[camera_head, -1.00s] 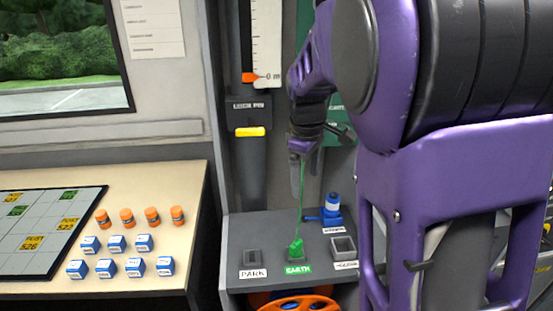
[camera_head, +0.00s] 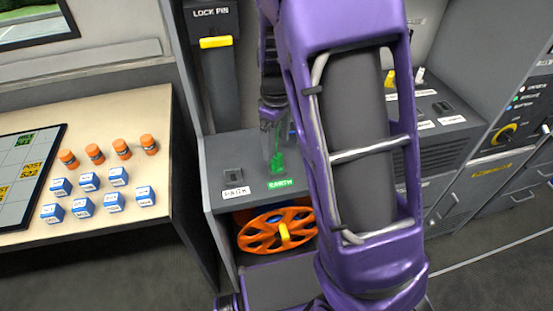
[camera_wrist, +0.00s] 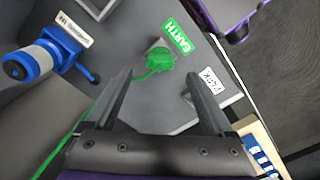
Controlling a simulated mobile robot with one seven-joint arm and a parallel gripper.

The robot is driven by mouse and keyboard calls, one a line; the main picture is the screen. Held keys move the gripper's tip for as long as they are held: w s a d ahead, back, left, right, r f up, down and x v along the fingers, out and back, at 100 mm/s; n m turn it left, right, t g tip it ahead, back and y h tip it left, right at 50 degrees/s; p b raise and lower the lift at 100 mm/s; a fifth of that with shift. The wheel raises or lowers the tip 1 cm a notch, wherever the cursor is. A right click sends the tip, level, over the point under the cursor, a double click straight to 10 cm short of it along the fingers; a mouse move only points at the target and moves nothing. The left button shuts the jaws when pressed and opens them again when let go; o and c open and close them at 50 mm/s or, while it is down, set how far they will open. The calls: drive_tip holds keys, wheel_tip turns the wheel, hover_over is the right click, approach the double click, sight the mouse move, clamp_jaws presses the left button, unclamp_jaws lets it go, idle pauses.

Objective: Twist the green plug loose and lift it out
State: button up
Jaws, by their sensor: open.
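The green plug (camera_head: 278,164) sits in its socket on the grey shelf, beside the green EARTH label (camera_head: 281,183). In the wrist view the plug (camera_wrist: 160,60) lies ahead of and between my fingertips, with its green cable (camera_wrist: 75,128) running back to the lower left. My gripper (camera_head: 273,140) is above the shelf with its fingers pointing down by the plug. In the wrist view my gripper (camera_wrist: 158,78) is open with nothing between the fingers. My arm hides part of the shelf right of the plug in the head view.
A PARK socket (camera_head: 233,177) is left of the plug. A blue and white valve-like fitting (camera_wrist: 42,58) stands on the shelf near the plug. An orange reel (camera_head: 275,229) is below the shelf. A table (camera_head: 160,100) with blue blocks and orange cylinders is at left.

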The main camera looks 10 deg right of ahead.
sight(276, 157)
wheel_tip(276, 157, down, 6)
drive_tip(key=shift+f+b, duration=0.2)
drive_tip(key=shift+b, duration=0.25)
clamp_jaws()
